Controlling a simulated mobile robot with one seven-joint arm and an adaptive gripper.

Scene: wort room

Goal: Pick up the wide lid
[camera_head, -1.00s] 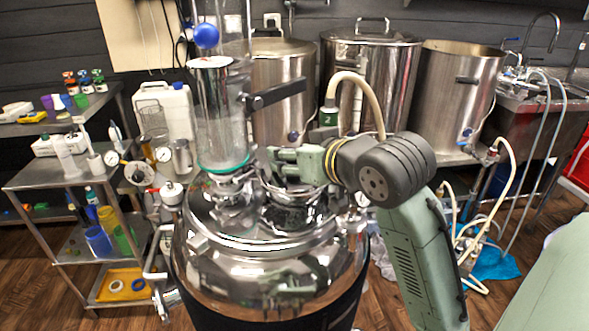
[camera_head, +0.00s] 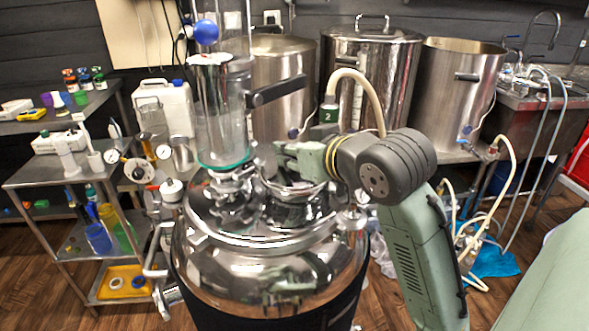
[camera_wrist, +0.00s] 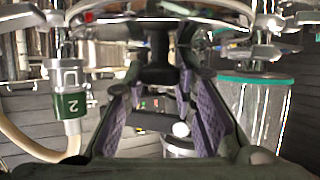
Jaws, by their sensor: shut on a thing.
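The wide lid (camera_head: 294,190) is a shiny steel disc over the top of the large polished kettle (camera_head: 270,265). In the wrist view the lid's rim (camera_wrist: 215,12) crosses the top edge, with a dark knob below it. My gripper (camera_head: 279,159) is just above the lid in the head view. In the wrist view my gripper (camera_wrist: 160,78) has its purple-padded fingers on both sides of the knob, shut on it. The fingers and reflections partly hide the lid, and a gap between lid and kettle is hard to judge.
A glass column (camera_head: 220,115) with a teal ring stands on the kettle, close left of my gripper. A hose with a green tag (camera_head: 328,115) rises behind. Steel pots (camera_head: 370,85) stand at the back, and a shelf cart (camera_head: 75,175) stands left.

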